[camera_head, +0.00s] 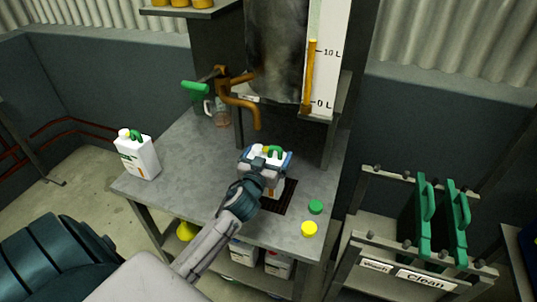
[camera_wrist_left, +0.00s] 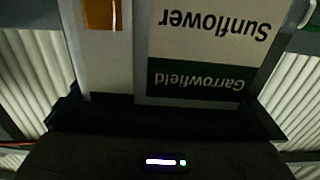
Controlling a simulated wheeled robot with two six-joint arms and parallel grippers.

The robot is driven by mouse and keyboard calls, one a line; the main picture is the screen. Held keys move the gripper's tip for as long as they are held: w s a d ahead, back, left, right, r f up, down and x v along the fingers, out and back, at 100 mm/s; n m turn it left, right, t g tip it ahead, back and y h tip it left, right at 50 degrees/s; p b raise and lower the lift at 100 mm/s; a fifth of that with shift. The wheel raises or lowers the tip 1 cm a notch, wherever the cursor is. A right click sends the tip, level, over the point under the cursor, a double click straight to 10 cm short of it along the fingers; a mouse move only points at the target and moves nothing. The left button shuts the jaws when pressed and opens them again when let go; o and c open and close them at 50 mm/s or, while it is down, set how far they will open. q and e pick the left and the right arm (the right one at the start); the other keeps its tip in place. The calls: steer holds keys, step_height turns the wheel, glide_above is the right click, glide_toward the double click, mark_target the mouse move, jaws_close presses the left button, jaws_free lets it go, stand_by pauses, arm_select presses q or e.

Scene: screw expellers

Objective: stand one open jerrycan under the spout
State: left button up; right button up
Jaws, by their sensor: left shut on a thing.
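A white jerrycan (camera_head: 277,190) with a green handle is in my left gripper (camera_head: 266,167), over the dark grate (camera_head: 288,203) in the bench top. The gripper is shut on it and covers much of it. I cannot tell whether it touches the grate or whether its mouth is open. The bent copper-coloured spout (camera_head: 256,120) ends above and left of the held can, close to it in the picture. Another white jerrycan (camera_head: 138,158) with a green handle stands at the bench's left end. My right gripper is out of view.
A green cap (camera_head: 316,207) and a yellow cap (camera_head: 309,229) lie on the bench top (camera_head: 195,190) at right. A green-handled valve (camera_head: 196,87) and glass jar (camera_head: 220,112) are behind.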

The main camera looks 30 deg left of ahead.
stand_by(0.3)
arm_select(q)
steer(key=o, duration=1.7)
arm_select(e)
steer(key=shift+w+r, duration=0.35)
arm_select(q)
steer(key=shift+r, duration=0.15)
steer(key=shift+b+v, duration=1.4)
steer(key=shift+v, duration=4.7)
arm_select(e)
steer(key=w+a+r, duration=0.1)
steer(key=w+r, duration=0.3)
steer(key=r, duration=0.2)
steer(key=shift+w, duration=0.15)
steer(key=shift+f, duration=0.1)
